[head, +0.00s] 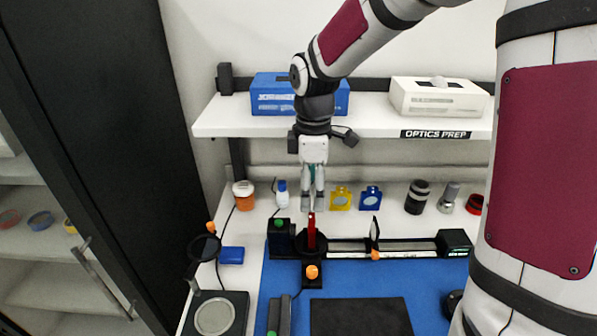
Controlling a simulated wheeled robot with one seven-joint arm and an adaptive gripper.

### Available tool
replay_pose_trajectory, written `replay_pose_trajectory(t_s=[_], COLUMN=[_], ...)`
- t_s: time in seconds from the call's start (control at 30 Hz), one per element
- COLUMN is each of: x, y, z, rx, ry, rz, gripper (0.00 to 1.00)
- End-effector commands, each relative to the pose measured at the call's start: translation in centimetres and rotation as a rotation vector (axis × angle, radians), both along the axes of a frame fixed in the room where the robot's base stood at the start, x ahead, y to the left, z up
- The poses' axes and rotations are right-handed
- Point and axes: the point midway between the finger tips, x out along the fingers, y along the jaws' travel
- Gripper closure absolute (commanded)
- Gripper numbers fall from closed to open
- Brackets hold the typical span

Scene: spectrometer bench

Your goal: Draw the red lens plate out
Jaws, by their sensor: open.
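The red lens plate (311,232) stands upright in a round black holder (322,246) at the left end of the optical rail. It is seen nearly edge-on, and its lower part is hidden in the holder. My gripper (313,205) points down just above and behind the plate's top edge in the picture. Its fingers are open, with a narrow gap between them and nothing held. Whether the fingertips overlap the plate's top in depth, I cannot tell.
The rail (410,247) carries an upright lens (375,232) to the right. A black box (281,240) stands close left of the holder. Yellow (341,198) and blue (371,197) lens plates stand behind. The shelf (375,124) overhangs the bench's back.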

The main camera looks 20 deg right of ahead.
Motion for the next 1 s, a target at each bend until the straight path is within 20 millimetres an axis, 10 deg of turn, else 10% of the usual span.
replay_pose_trajectory(t_s=[1.0], x=[0.0], y=[0.0], z=[-13.5], rx=[0.000], ry=[-0.001], rz=[0.001], gripper=[0.27])
